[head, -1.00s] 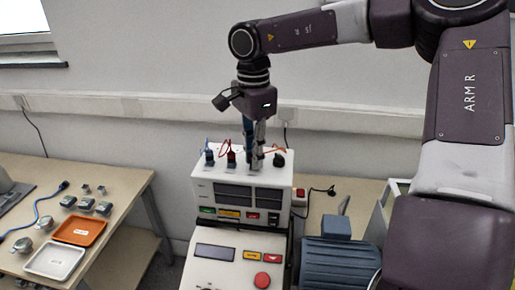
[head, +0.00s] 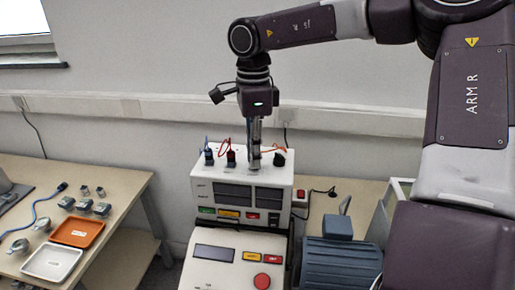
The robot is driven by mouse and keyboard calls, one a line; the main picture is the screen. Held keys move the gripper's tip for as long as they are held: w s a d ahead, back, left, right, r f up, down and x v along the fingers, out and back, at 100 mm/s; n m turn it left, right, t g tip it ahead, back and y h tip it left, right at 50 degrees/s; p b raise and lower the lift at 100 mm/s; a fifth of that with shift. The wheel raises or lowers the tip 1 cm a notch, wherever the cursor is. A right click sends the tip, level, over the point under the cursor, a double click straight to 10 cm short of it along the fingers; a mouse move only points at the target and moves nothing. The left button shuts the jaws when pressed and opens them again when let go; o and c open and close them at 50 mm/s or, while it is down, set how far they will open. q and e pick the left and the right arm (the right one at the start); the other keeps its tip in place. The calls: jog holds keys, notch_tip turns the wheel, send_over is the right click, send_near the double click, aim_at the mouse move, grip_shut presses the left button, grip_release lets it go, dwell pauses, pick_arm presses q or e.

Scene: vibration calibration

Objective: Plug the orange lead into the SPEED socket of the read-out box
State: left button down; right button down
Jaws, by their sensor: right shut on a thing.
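The white read-out box (head: 282,200) stands on a machine, with dark display windows and coloured labels on its front. My right gripper (head: 254,166) points straight down at the box's top. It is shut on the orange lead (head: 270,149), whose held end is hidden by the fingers. The lead arcs right towards a black plug (head: 279,159) on the box top. I cannot tell whether the held end is in a socket, and the SPEED marking is not readable. My left gripper is out of view.
A blue lead (head: 207,145) and a red lead (head: 228,147) rise from black plugs left of my gripper. A blue-grey motor (head: 340,262) is at lower right. The left table holds an orange tray (head: 77,232), a white tray (head: 51,263) and small metal parts.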

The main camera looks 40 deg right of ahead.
dwell(0.3)
jog(key=shift+m+b, duration=0.65)
jog(key=shift+m, duration=1.35)
jog(key=c, duration=1.8)
grip_release()
jog(key=shift+r, duration=0.1)
jog(key=shift+r+p, duration=2.05)
jog(key=shift+r, duration=0.4)
